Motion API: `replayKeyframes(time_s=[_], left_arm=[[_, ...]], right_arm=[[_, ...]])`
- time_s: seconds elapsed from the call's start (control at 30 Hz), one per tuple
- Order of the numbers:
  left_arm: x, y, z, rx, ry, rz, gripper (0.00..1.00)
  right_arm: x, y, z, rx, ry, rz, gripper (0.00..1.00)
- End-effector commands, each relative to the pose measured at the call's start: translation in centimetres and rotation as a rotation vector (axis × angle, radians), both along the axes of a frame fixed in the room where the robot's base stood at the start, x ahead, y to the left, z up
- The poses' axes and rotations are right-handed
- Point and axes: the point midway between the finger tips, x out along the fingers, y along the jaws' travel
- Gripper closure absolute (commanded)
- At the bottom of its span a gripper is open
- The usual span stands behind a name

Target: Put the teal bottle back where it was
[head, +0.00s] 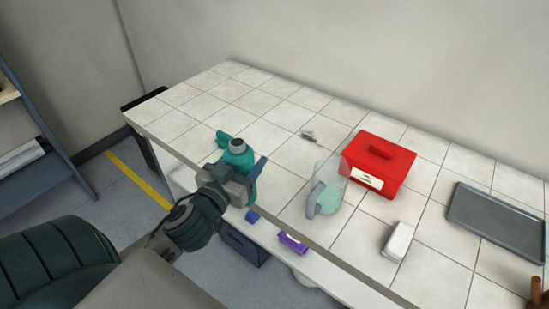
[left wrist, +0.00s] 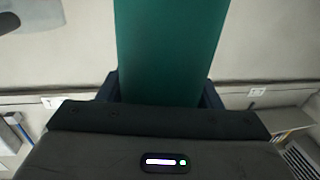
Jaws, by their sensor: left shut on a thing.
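The teal bottle (head: 239,158) with a grey top is upright in my left gripper (head: 243,181), near the table's front edge at left of centre. The gripper is shut around its body, and its dark fingers hide part of it. In the left wrist view the bottle (left wrist: 168,50) fills the middle, between the two dark fingers of my gripper (left wrist: 160,90). I cannot tell whether the bottle's bottom touches the tabletop. A smaller teal piece (head: 222,138) shows beside the bottle; I cannot tell if it is separate. My right gripper is not in view.
On the tiled table (head: 250,104) are a red box (head: 397,152), a clear mask-like item (head: 327,190), a small metal item (head: 308,135), a white block (head: 397,242) and a grey tray (head: 495,219). A purple item (head: 292,243) lies by the front edge. The table's far left is clear.

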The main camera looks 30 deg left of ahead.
Motion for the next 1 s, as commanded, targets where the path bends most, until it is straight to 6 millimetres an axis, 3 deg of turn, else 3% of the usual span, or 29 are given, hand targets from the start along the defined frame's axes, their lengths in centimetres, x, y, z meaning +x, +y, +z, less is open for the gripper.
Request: replayKeyframes(time_s=[0.17, 0.4, 0.6, 0.73, 1.0], left_arm=[[0.4, 0.4, 0.4, -0.001, -0.003, 0.008, 0.69], [2.8, 0.9, -0.1, -0.002, -0.004, 0.007, 0.69], [5.3, 1.4, -0.1, -0.003, -0.002, 0.008, 0.69], [7.9, 1.9, 0.2, -0.007, 0.0, 0.011, 0.69], [13.7, 3.0, -0.4, -0.007, 0.001, 0.009, 0.69]], right_arm=[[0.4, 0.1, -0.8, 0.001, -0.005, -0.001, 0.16], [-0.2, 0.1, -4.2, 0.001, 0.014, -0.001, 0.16], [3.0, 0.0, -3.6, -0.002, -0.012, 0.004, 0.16], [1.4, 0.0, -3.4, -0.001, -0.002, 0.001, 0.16], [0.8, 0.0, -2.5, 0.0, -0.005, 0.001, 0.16]])
